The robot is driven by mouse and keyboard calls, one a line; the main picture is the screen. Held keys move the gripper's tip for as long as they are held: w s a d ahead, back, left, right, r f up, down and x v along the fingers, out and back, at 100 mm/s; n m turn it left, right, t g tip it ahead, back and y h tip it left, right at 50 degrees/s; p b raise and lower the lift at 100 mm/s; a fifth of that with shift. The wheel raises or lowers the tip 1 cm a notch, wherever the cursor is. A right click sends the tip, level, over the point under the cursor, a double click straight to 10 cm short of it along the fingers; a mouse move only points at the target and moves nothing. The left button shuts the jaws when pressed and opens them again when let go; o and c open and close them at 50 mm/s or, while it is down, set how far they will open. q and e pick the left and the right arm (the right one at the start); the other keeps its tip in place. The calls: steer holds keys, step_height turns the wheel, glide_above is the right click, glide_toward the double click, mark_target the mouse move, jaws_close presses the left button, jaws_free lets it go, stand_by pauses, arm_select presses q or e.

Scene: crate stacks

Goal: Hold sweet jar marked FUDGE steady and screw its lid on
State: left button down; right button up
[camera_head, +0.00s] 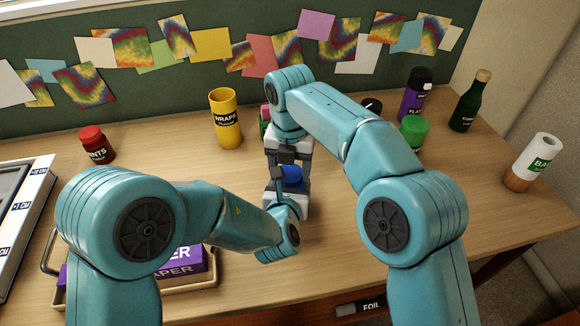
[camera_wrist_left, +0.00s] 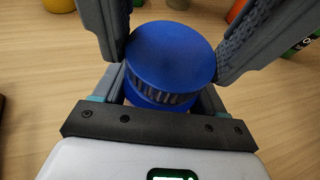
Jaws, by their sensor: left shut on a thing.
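A blue round lid (camera_wrist_left: 172,50) shows from above in the left wrist view. A ribbed grey band and more blue lie under its top; I cannot tell whether it is fully seated. The blue also shows in the head view (camera_head: 292,174); no FUDGE label is visible. My left gripper (camera_wrist_left: 158,100) is shut on the blue jar below the lid, its fingers mostly hidden. My right gripper (camera_head: 290,172) points down from above. Its dark textured fingers stand on both sides of the lid, close against its edge; whether they grip it is unclear.
A yellow WRAPS can (camera_head: 226,120) and a red jar (camera_head: 96,145) stand at left. A green jar (camera_head: 413,132), purple bottle (camera_head: 415,95), dark green bottle (camera_head: 468,102) and white roll (camera_head: 533,162) stand at right. A tray (camera_head: 190,282) with a purple box (camera_head: 195,263) lies in front.

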steer(key=c, duration=0.5)
steer(key=m, duration=0.7)
steer(key=o, duration=1.2)
steer(key=shift+s, duration=0.1)
arm_select(q)
steer(key=shift+a, duration=0.1)
